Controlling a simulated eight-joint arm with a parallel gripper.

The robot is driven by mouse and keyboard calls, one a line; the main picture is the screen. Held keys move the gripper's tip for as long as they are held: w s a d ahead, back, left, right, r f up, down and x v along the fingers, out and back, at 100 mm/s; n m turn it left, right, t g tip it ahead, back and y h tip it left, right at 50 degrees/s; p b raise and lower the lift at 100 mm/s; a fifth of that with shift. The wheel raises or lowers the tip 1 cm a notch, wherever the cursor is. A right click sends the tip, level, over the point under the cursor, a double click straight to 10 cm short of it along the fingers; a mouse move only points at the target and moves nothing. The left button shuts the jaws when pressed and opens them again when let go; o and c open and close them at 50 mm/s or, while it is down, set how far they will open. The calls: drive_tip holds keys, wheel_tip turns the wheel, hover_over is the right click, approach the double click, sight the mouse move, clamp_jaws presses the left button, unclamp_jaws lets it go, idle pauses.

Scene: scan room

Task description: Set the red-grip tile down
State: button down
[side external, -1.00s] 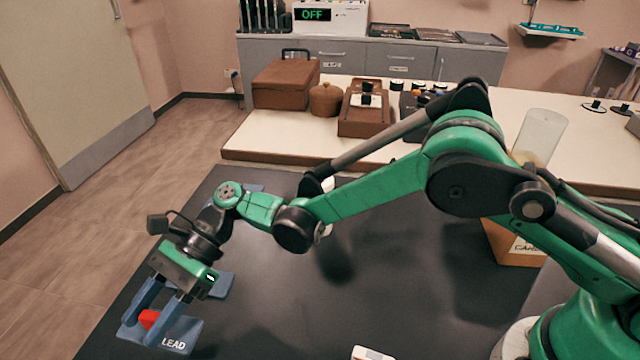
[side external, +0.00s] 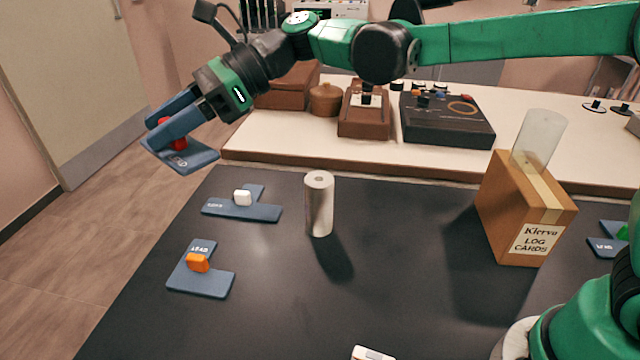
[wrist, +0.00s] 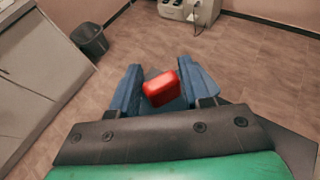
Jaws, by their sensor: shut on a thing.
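The red-grip tile (side external: 189,160) is a blue-grey plate with a red grip block on top. My gripper (side external: 165,135) is shut on its red grip and holds it in the air, tilted, at the upper left of the side external view. It appears out past the left edge of the dark table. In the wrist view the red grip (wrist: 161,88) shows between the two blue fingers of my gripper (wrist: 160,85); the plate is mostly hidden behind them.
An orange-grip tile (side external: 200,282) and a white-grip tile (side external: 258,212) lie on the dark table (side external: 400,300). A white cylinder (side external: 319,205) and a log cards box (side external: 525,215) stand farther right. A green-grip tile (side external: 605,247) is at the right edge. The table's front middle is mostly clear.

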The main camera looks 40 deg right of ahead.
drive_tip(key=d+r+m+t+h, duration=0.2)
drive_tip(key=d+m+t+h, duration=0.4)
drive_tip(key=d, duration=0.7)
drive_tip(key=d+r+m+t+h, duration=0.1)
drive_tip(key=d+m+t+h, duration=0.35)
drive_tip(key=d, duration=0.85)
drive_tip(key=n+g+y, duration=1)
drive_tip(key=n+g, duration=0.7)
drive_tip(key=g, duration=0.1)
hover_over(265, 328)
wheel_tip(265, 328, down, 19)
drive_tip(key=shift+f, duration=3.1)
drive_tip(key=shift+f, duration=0.6)
drive_tip(key=shift+c, duration=1.6)
unclamp_jaws()
